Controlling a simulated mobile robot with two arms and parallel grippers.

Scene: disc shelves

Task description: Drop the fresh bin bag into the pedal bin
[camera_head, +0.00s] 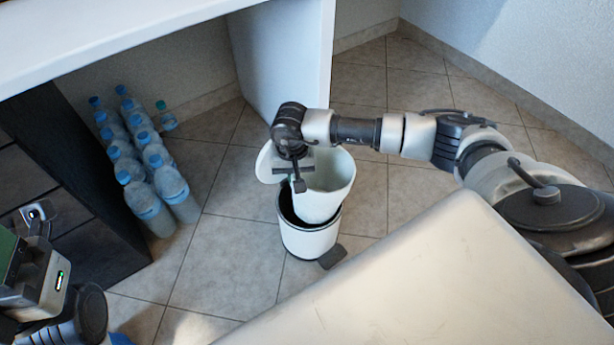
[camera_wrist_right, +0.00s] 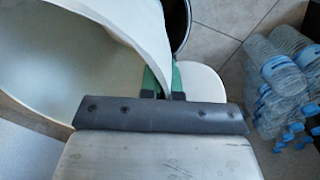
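The pedal bin (camera_head: 308,241) is white with a dark opening and stands on the floor, its lid (camera_head: 266,164) raised. The fresh bin bag (camera_head: 333,187) is a pale, open-topped tube. It is upright over the bin's opening with its lower end at or inside the rim; the exact depth is unclear. My right gripper (camera_head: 299,184) is at the bag's upper left edge. In the right wrist view its green fingertips (camera_wrist_right: 162,82) are closed on the bag's wall (camera_wrist_right: 130,22). My left gripper (camera_head: 32,268) is partly visible at the lower left; its fingers do not show clearly.
Several blue-capped bottles (camera_head: 142,200) stand left of the bin, beside a dark drawer unit (camera_head: 95,258). A white counter (camera_head: 105,32) with a side panel (camera_head: 290,62) is behind. A pale surface (camera_head: 430,285) fills the lower right. The bin's dark pedal (camera_head: 332,257) faces front right.

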